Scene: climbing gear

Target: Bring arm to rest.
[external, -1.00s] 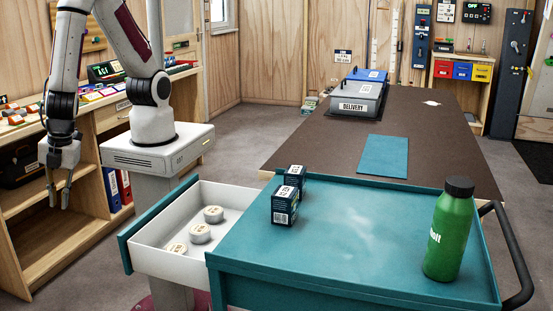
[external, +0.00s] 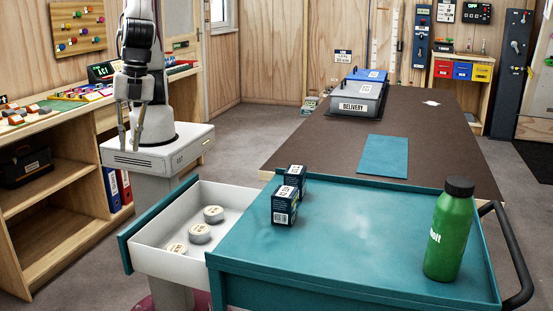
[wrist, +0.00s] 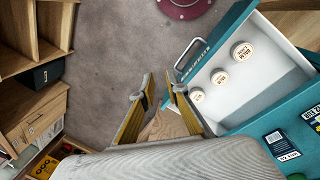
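My gripper (external: 130,135) hangs fingers-down in front of my base, left of the open drawer in the external view. Its two fingers stand apart with nothing between them. The wrist view shows the same open gripper (wrist: 160,105), with bare floor and the drawer's side beyond it. My arm is folded in above my base.
A white drawer (external: 150,255) with several round tins stands open from the teal cart (external: 350,255). Two dark boxes (external: 285,207) and a green bottle (external: 449,235) stand on the cart. A wooden shelf (external: 50,230) is at left. A grey delivery box (external: 356,98) sits on the brown table (external: 310,145).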

